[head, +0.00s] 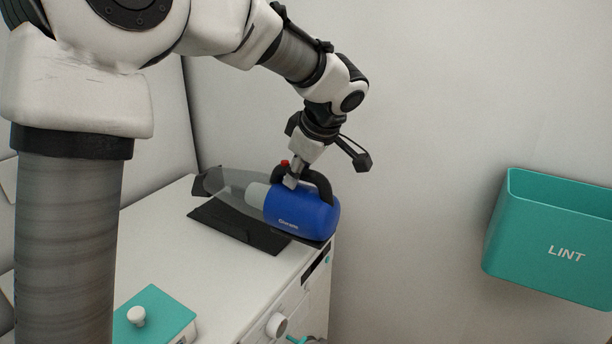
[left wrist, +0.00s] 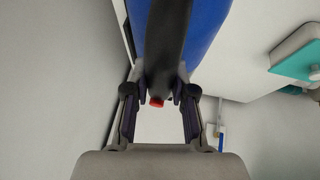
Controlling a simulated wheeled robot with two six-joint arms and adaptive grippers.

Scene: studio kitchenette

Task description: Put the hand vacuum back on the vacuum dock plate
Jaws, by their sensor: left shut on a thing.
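The hand vacuum (head: 300,213) has a blue body, a black top handle, a red button and a clear grey nozzle pointing left. In the head view it is over the black vacuum dock plate (head: 236,228) on the white counter. I cannot tell whether it touches the plate. My left gripper (head: 291,180) is shut on the vacuum's handle from above. In the left wrist view the black handle (left wrist: 166,45) runs between the fingers of the gripper (left wrist: 160,95), with the blue body (left wrist: 206,22) beyond. My right gripper is not in view.
The white counter (head: 175,235) has free room left of the plate. A teal-lidded box (head: 155,315) with a white knob stands at its front. A teal LINT bin (head: 550,245) is at the right against the wall. The counter's right edge is close to the vacuum.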

